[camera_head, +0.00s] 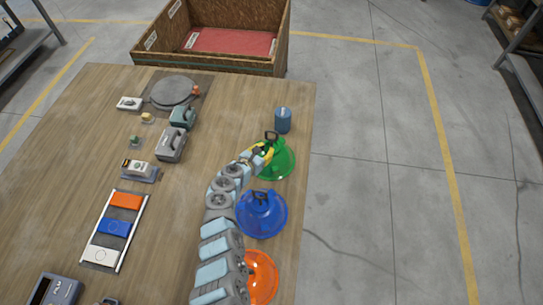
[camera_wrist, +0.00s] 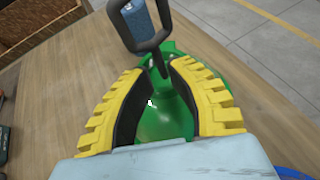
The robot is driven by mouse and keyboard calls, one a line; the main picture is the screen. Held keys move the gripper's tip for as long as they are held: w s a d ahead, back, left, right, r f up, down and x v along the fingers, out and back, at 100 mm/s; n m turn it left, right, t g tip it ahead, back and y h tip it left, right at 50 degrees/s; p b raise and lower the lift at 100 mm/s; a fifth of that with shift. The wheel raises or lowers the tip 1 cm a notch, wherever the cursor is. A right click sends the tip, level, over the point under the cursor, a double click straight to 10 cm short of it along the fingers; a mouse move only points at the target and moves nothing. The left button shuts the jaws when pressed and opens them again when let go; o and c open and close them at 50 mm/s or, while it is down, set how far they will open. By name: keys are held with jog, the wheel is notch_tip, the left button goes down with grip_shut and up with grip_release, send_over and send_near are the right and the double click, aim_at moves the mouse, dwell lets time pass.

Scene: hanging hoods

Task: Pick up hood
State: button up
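A green hood (camera_wrist: 165,118) stands on the wooden table (camera_wrist: 60,95), with a black loop handle (camera_wrist: 145,22) on a thin stem at its top. In the head view the green hood (camera_head: 279,165) is partly covered by my gripper (camera_head: 263,151). In the wrist view my gripper (camera_wrist: 158,70) has its yellow fingers apart, one on each side of the hood's upper part. A blue hood (camera_head: 260,214) and an orange hood (camera_head: 263,275), partly hidden by my arm, stand nearer.
A blue-grey cylinder (camera_head: 283,120) stands just behind the green hood. A wooden crate (camera_head: 150,57) with a red bottom is beyond the table's far edge. Several small devices and a rack of coloured panels (camera_head: 114,230) occupy the left side. The table's right edge is close to the hoods.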

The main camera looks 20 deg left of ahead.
aim_at(271, 144)
jog(key=shift+b+x, duration=2)
jog(key=shift+x, duration=0.4)
jog(key=shift+w+r, duration=0.1)
grip_shut()
